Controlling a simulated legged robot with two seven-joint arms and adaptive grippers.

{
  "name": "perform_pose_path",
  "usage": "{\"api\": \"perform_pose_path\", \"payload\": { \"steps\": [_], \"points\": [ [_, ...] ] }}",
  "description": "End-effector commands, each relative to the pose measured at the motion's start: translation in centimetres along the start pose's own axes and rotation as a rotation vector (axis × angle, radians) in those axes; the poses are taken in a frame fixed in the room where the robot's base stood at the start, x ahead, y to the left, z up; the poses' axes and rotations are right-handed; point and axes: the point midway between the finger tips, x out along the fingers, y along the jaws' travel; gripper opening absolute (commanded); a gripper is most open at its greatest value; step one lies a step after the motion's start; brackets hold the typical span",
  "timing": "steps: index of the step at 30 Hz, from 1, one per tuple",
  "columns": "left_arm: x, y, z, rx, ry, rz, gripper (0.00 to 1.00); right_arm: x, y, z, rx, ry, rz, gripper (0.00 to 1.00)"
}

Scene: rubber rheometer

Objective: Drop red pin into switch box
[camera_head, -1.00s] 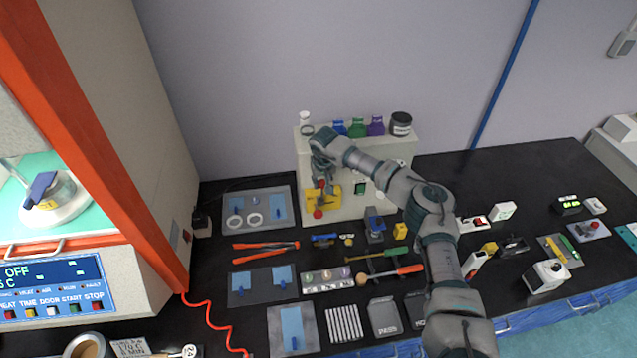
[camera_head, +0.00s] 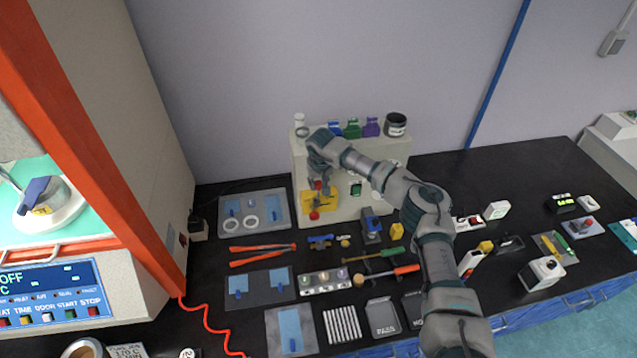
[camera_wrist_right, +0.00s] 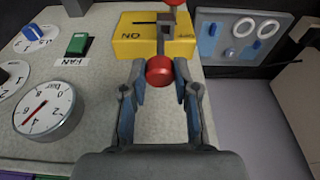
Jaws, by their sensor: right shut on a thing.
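The yellow switch box (camera_head: 318,206), with "ON" and "OFF" lettering, is on the front face of the pale panel. It fills the top middle of the right wrist view (camera_wrist_right: 190,48), upside down. My right gripper (camera_head: 318,182) is just above it, its fingers pointing down. In the wrist view the gripper (camera_wrist_right: 160,74) is shut on the red pin, whose red round head (camera_wrist_right: 160,69) sits between the fingertips, in front of the box's lower edge there. A second red knob (camera_head: 314,216) shows below. A grey bar runs between the two. Whether the pin is in the box is unclear.
The pale panel (camera_head: 375,188) carries dials and a green switch (camera_wrist_right: 79,45); bottles and a jar (camera_head: 396,124) stand on it. A grey tray with rings (camera_head: 274,222) lies left. Tools and plates crowd the black table in front. The orange-framed machine (camera_head: 95,130) stands far left.

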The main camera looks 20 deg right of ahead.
Motion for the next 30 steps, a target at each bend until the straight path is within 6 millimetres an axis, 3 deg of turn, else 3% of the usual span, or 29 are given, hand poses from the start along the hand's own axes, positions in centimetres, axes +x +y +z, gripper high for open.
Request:
{"api": "perform_pose_path", "payload": {
  "steps": [30],
  "points": [
    [1.9,0.2,0.2,-0.001,-0.001,0.002,0.40,3.2,0.0,0.8,0.001,-0.001,0.002,0.00]
  ]
}}
